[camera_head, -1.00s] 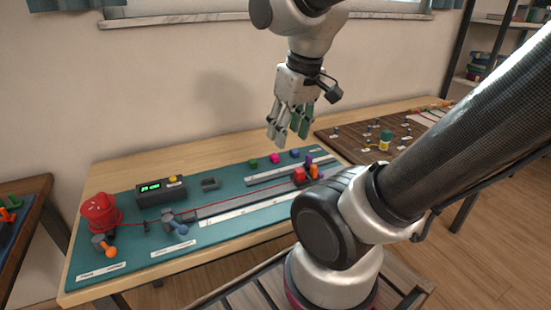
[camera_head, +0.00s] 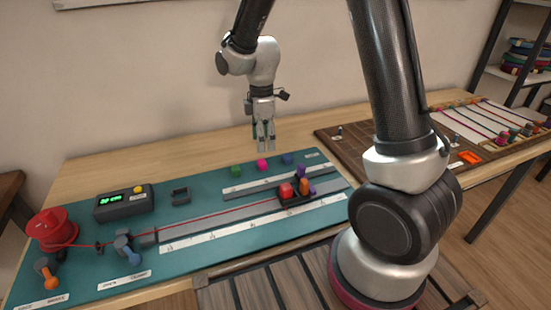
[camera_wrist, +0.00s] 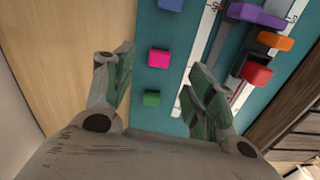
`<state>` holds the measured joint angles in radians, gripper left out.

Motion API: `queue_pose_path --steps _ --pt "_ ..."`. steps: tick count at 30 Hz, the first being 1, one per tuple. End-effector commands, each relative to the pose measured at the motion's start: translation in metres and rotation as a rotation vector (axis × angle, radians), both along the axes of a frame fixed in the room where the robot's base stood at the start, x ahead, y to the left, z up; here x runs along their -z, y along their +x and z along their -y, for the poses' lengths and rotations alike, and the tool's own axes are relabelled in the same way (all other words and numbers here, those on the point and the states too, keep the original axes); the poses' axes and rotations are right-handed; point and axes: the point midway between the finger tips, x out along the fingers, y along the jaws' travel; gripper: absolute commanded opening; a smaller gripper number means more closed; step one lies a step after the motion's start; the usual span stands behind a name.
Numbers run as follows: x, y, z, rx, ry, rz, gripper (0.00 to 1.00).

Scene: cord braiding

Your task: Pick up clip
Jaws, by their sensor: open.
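Three small clip-like blocks lie in a row on the teal mat: a green one (camera_head: 236,171), a pink one (camera_head: 262,165) and a blue one (camera_head: 287,159). I cannot tell which is the task's clip. My gripper (camera_head: 266,147) hangs above them, fingers down, open and empty. In the wrist view, the pink block (camera_wrist: 158,58) shows between the spread fingertips, with the green block (camera_wrist: 151,99) nearer the palm. The blue block (camera_wrist: 170,5) is at the top edge.
A dark carriage holds red (camera_head: 285,191), orange (camera_head: 304,186) and purple blocks on the grey rail. A red spool (camera_head: 50,229) with red cord, a green-display box (camera_head: 124,203) and two levers stand at left. A brown pegboard (camera_head: 350,146) is at right.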

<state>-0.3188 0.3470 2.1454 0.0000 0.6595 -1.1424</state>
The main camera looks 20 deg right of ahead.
Motion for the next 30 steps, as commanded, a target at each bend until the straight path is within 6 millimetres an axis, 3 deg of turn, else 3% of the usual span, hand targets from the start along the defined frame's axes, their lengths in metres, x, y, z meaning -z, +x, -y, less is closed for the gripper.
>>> queue_pose_path --steps 7,21,29,30 --pt "0.01 0.001 0.0 -0.113 0.003 0.008 0.55" --pt "0.074 0.0 -0.003 -0.111 0.003 0.008 0.55" --pt "0.078 0.0 -0.003 -0.11 0.004 0.009 0.55" --pt "0.078 0.0 -0.003 -0.11 0.004 0.009 0.52"
